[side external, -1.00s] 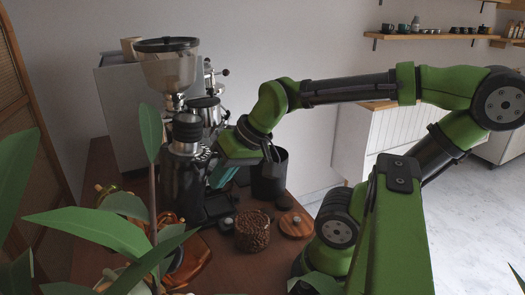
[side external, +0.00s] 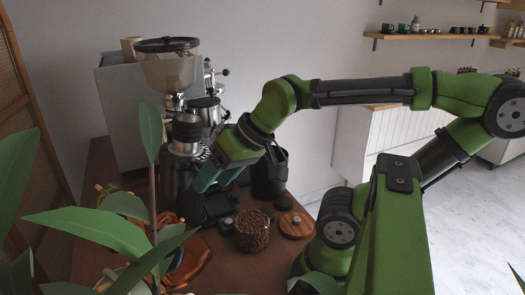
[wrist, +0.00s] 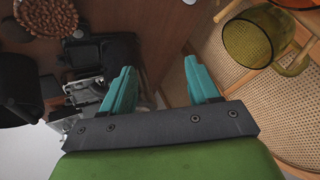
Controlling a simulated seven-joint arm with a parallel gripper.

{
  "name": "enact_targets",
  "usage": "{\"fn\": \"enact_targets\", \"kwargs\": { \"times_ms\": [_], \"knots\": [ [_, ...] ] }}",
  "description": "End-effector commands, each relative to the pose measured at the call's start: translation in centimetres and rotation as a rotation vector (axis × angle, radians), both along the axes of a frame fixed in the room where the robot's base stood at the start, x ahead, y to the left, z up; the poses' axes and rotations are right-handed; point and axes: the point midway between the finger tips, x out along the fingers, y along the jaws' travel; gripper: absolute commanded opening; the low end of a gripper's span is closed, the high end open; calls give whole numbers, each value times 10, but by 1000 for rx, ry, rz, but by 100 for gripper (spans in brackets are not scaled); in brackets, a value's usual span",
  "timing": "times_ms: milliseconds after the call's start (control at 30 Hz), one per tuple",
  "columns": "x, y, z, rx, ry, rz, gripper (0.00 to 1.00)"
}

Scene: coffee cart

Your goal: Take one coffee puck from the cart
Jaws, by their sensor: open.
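My gripper (side external: 203,182) is open beside the dark grinder (side external: 178,180), above the brown cart top (side external: 215,255). In the wrist view its two teal fingers (wrist: 160,78) stand apart with nothing between them. I cannot make out a coffee puck for certain in either view. A black stand (wrist: 108,55) shows beyond the left finger in the wrist view. Part of the cart behind my gripper is hidden in the side view.
A black bin (side external: 269,178) is close behind my gripper. Plant leaves (side external: 92,230) cover the left front. An amber glass (wrist: 250,40) is right in the wrist view.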

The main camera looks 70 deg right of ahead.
Motion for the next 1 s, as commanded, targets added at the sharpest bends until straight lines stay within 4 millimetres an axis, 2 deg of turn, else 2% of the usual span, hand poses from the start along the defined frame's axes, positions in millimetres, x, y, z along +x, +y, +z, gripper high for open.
{"fn": "enact_targets", "kwargs": {
  "times_ms": [33,167,433,533,567,633,733,800,900,1000],
  "knots": [
    [0,0,0,0,0,0,69],
    [0,0,0,0,0,0,89],
    [0,-1,0,1,0,-3,89],
    [2,-13,-3,4,15,-54,89],
    [4,-21,-6,7,26,-86,89],
    [5,-52,-15,8,67,-189,89],
    [-5,-110,-34,-12,151,-363,89],
    [-22,-150,-47,-32,219,-475,89],
    [-54,-195,-65,-57,317,-604,89],
    [-86,-225,-77,-86,403,-682,89]
  ]
}}
